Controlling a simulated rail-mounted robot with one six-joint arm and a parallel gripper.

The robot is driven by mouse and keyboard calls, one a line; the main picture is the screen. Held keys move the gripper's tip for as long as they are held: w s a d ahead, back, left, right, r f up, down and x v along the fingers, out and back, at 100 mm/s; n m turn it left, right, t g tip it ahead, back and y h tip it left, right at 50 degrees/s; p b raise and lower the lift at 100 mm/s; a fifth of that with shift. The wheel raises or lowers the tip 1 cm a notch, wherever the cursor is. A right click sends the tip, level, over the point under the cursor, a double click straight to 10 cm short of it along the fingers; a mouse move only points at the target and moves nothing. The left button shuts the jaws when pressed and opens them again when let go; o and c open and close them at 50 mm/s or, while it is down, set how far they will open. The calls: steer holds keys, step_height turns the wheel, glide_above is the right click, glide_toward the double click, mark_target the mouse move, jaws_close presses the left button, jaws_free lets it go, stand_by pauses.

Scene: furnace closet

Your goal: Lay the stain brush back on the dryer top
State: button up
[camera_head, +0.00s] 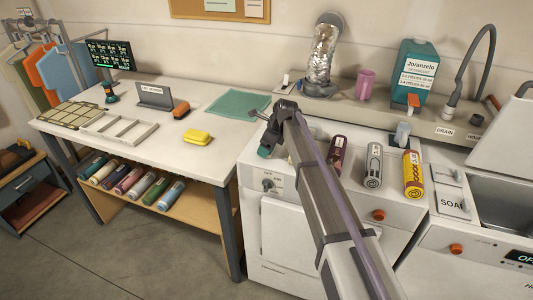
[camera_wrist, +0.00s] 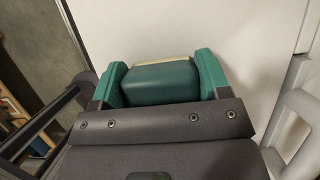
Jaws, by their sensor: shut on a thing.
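My gripper (camera_wrist: 162,78) is shut on the stain brush (camera_wrist: 160,84), a green block with a cream edge along its far side. The brush sits between the two green fingertips. In the head view my gripper (camera_head: 268,143) is over the front left part of the dryer top (camera_head: 317,127), and my arm hides much of it. A small teal patch shows at its lower end. I cannot tell whether the brush touches the dryer top.
A purple can (camera_head: 336,154), a grey can (camera_head: 374,164) and a yellow can (camera_head: 412,174) lie on the dryer top, right of my arm. A teal detergent jug (camera_head: 411,72) stands behind. The table at left holds a yellow sponge (camera_head: 197,137) and a green cloth (camera_head: 238,103).

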steer(key=shift+r, duration=0.2)
steer(key=shift+f, duration=0.25)
steer(key=o, duration=0.9)
steer(key=shift+r, duration=0.1)
steer(key=p+v, duration=1.1)
steer(key=v, duration=0.1)
steer(key=shift+r, duration=0.2)
